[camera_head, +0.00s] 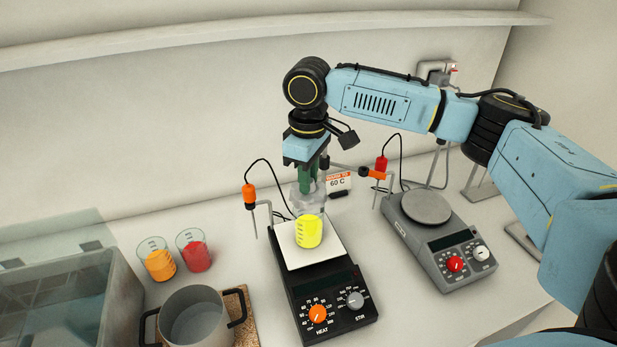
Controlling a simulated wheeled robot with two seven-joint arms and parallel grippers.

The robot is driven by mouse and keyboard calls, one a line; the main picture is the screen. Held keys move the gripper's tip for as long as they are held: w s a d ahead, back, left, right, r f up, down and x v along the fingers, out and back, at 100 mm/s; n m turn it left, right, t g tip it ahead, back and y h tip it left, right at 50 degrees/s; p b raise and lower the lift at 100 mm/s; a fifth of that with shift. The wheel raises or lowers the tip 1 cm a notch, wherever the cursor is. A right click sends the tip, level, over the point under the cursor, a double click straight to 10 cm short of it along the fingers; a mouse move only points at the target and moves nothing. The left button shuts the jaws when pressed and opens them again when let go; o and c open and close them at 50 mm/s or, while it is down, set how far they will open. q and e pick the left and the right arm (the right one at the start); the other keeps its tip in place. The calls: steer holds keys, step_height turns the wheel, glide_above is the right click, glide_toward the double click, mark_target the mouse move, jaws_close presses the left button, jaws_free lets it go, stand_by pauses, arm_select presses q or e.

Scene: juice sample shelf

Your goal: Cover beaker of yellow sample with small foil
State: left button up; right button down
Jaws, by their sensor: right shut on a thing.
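The beaker of yellow sample (308,232) stands upright on the white top plate of the black hot plate (325,270). My right gripper (308,184) points down, with green fingers, just above and behind the beaker in the picture. It is shut on the small foil (306,201), a crumpled, silvery-grey piece. The foil's lower edge shows close to the beaker's rim; I cannot tell whether they touch. My left gripper is not in view.
A grey stirrer (438,240) stands to the right, and an orange probe (249,196) on a stand to the left. Beakers of orange (160,264) and red (197,255) juice, a metal pot (192,318) and a clear bin (118,310) are at left.

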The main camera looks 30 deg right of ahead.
mark_target(309, 224)
steer(key=shift+f+b, duration=0.65)
steer(key=shift+f, duration=0.05)
steer(key=shift+f+b, duration=0.7)
steer(key=shift+b, duration=0.3)
steer(key=shift+f, duration=1.1)
steer(key=c, duration=1.2)
jaws_free()
steer(key=shift+o, duration=0.2)
